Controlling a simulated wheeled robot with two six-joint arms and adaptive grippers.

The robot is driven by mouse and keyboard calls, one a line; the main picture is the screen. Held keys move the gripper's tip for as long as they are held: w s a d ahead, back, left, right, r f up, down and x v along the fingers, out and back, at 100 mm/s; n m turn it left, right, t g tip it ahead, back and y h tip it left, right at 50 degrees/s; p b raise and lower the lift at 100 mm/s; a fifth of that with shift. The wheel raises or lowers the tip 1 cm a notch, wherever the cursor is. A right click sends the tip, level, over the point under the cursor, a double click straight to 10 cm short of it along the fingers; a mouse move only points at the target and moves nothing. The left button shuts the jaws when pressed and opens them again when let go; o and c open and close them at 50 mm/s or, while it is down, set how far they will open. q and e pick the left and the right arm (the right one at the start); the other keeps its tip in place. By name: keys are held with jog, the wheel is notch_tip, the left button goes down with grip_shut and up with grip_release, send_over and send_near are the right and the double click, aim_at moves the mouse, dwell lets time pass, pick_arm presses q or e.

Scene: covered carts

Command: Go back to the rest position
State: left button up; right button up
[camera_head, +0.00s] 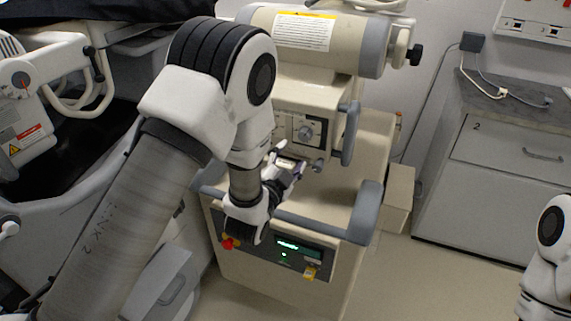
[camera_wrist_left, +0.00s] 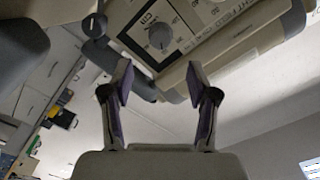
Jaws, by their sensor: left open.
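My left arm reaches in from the left in the head view, and its left gripper (camera_head: 288,164) is at the front of a beige medical machine (camera_head: 335,195), below the panel with a round dial (camera_head: 306,131). In the left wrist view the left gripper (camera_wrist_left: 160,92) is open, with two purple-padded fingers apart and nothing between them. The dial (camera_wrist_left: 160,37) shows beyond the fingertips. I cannot tell the exact gap between the fingers and the machine. Part of my right arm shows at the right edge of the head view; its gripper is out of frame.
The machine's blue-grey handles (camera_head: 365,212) and upper cylinder (camera_head: 310,38) are close around my left arm. A bed with white rails (camera_head: 75,95) stands at the left. A grey cabinet (camera_head: 490,190) stands at the right. Bare floor (camera_head: 440,280) lies between the machine and my right arm.

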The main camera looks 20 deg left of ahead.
pick_arm(q)
jog(key=s, duration=0.3)
jog(key=shift+s, duration=0.15)
jog(key=shift+f, duration=0.1)
jog(key=s+a+f+n+g+y+p, duration=0.1)
jog(key=s+a+f+n+g+p, duration=0.1)
jog(key=s+f+g, duration=0.55)
jog(key=s+a+f+n+g+p, duration=0.25)
jog(key=s+f, duration=0.55)
jog(key=f, duration=0.6)
jog(key=s+f+n+g, duration=0.2)
jog(key=s+g, duration=0.2)
jog(key=s, duration=0.5)
jog(key=s+f+n+g, duration=0.3)
jog(key=s+g, duration=0.1)
jog(key=s, duration=0.4)
jog(key=shift+s+f+h, duration=0.3)
jog(key=shift+s, duration=0.05)
jog(key=shift+d, duration=0.1)
